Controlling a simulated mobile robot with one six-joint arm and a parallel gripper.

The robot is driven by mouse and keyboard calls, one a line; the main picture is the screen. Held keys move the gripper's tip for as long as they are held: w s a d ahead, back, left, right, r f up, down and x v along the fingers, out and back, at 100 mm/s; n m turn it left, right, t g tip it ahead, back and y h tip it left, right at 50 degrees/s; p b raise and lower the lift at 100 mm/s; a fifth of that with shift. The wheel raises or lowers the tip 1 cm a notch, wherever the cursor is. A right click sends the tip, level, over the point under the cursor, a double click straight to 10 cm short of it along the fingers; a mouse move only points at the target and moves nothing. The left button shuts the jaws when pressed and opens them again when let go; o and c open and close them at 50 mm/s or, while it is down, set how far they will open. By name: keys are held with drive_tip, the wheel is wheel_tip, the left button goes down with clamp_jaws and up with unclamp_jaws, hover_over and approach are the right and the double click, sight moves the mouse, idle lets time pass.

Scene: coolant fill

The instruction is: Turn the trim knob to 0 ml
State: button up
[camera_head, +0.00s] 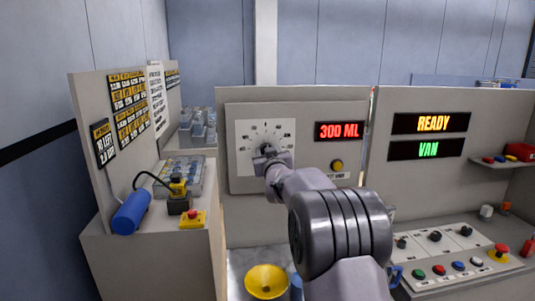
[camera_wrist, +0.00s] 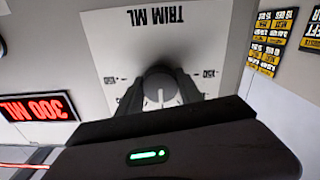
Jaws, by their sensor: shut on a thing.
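The trim knob (camera_wrist: 160,84) is a dark round knob on a white dial plate (camera_head: 246,131) marked TRIM ML. In the wrist view, which shows the lettering upside down, a white line on the knob points toward the bottom of the picture. My gripper (camera_wrist: 158,92) has one finger on each side of the knob and is shut on it. In the head view my gripper (camera_head: 269,157) covers most of the knob. The red display (camera_head: 339,131) to the right of the dial reads 300 ML.
A yellow button (camera_head: 337,165) sits below the display. At right, signs read READY (camera_head: 432,123) and VAN (camera_head: 428,149) above a sloped button console (camera_head: 455,258). A yellow funnel (camera_head: 265,282) is below.

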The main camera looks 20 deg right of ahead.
drive_tip(key=o, duration=1.4)
drive_tip(key=v, duration=1.7)
drive_tip(key=shift+s+r, duration=0.1)
drive_tip(key=shift+s, duration=0.1)
drive_tip(key=shift+a, duration=0.1)
drive_tip(key=s+a+f+m+g+y, duration=0.1)
drive_tip(key=s+a+f+g+y, duration=0.1)
drive_tip(key=s+a+f+g, duration=0.2)
drive_tip(key=s+a+f+m+g+y+b, duration=0.1)
drive_tip(key=s+a+f, duration=0.5)
drive_tip(key=s, duration=1.3)
drive_tip(key=s+a+f+m+g+y, duration=0.1)
drive_tip(key=s+a+f+g+y, duration=0.3)
drive_tip(key=s+a, duration=0.7)
drive_tip(key=shift+s+a+f+g+b, duration=0.1)
drive_tip(key=shift+f+g+b, duration=0.15)
drive_tip(key=shift+g, duration=0.4)
drive_tip(key=shift+s+f+g+b, duration=0.15)
drive_tip(key=shift+f+g, duration=0.05)
drive_tip(key=shift+g, duration=0.45)
